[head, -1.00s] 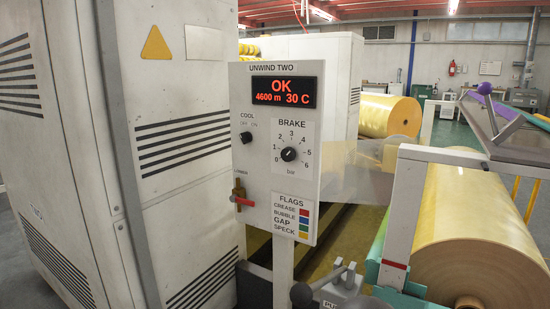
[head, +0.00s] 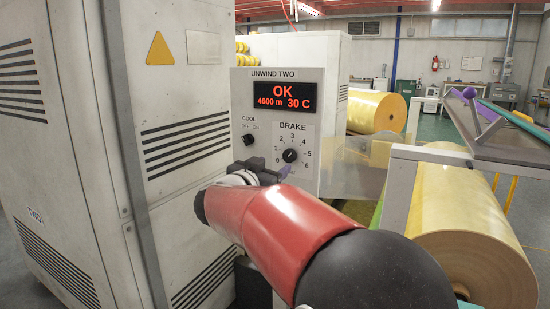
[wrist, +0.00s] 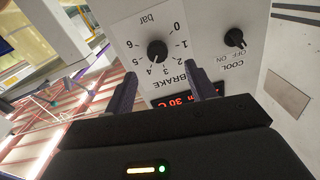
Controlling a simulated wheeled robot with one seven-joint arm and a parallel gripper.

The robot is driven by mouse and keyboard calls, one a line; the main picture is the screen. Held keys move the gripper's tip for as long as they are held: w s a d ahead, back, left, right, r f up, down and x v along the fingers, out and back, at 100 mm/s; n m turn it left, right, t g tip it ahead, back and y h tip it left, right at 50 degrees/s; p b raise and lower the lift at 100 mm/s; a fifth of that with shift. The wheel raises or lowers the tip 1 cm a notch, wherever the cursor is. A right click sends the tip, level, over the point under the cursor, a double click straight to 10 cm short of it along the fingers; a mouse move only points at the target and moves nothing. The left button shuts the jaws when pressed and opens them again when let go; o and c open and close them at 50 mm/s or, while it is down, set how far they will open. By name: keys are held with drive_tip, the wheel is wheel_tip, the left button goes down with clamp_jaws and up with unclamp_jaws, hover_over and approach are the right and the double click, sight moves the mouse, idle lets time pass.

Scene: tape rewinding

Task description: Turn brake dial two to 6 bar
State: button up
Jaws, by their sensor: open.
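The brake dial (head: 290,155) is a black round knob on the white UNWIND TWO panel (head: 240,85), on a scale from 0 to 6 bar. It also shows in the wrist view (wrist: 157,51), upside down; I cannot read its pointer setting surely. My gripper (head: 268,168) is open and in front of the panel, just below and left of the dial in the head view. In the wrist view its two purple fingers (wrist: 160,70) are spread, with the dial between and beyond their tips. Nothing is between them, and I see no contact with the dial.
A small black COOL switch (head: 248,140) sits left of the dial. The red display (head: 285,97) above reads OK, 4600 m, 30 C. A white cabinet (head: 185,110) stands close on the left.

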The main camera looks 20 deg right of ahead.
sight(288, 158)
drive_tip(key=x, duration=0.8)
drive_tip(key=shift+s+d, duration=0.1)
drive_tip(key=shift+s, duration=0.1)
drive_tip(key=c, duration=1)
